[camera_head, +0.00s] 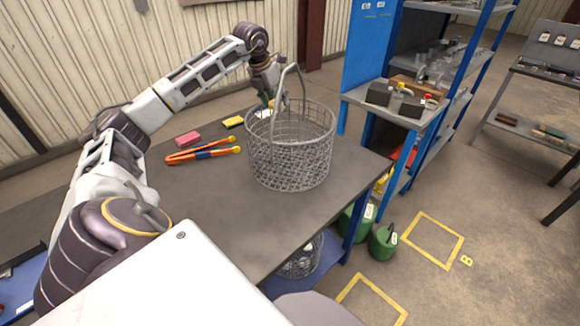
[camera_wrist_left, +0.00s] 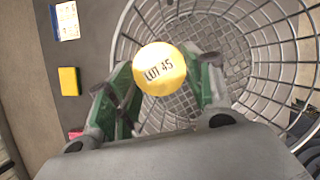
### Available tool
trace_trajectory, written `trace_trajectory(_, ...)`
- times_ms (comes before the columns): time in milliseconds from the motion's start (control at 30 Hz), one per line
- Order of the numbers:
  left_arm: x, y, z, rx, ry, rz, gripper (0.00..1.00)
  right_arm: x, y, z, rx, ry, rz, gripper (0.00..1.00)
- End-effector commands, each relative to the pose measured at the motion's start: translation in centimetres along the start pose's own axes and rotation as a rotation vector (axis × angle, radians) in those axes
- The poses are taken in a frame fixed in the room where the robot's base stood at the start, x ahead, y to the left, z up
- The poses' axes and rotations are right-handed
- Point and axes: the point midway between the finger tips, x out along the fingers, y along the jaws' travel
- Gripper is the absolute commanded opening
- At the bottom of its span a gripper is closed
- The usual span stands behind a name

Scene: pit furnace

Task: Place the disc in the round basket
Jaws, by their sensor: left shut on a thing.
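The round basket (camera_head: 290,165) is a grey wire-mesh basket with a tall arched handle, upright on the table. In the wrist view the basket (camera_wrist_left: 262,50) fills the right side, its mesh floor visible. My left gripper (camera_head: 271,101) is at the basket's back-left rim in the head view, partly behind the handle. In the wrist view my left gripper (camera_wrist_left: 163,82) is shut on a yellow disc (camera_wrist_left: 160,69) marked "LOT 45". The disc appears in front of the basket's opening; its height above the rim is hard to tell. My right gripper is not in view.
A white-and-blue card (camera_wrist_left: 66,20) lies beside the basket. A blue shelf rack (camera_head: 365,60) stands to the right. The table's front is clear.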

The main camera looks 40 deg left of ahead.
Motion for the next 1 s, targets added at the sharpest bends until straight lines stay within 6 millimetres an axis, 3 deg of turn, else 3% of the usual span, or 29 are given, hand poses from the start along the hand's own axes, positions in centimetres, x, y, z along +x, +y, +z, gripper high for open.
trace_trajectory(200, 1.0, 0.0, -0.4, 0.000, -0.003, 0.000, 0.16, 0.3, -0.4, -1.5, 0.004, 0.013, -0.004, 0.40)
trace_trajectory(667, 1.2, 0.0, -0.5, 0.000, -0.002, 0.001, 0.16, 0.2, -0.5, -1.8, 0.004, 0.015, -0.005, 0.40)
trace_trajectory(1000, 4.3, 0.1, -1.8, 0.000, 0.001, 0.002, 0.16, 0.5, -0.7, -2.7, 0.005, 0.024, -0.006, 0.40)
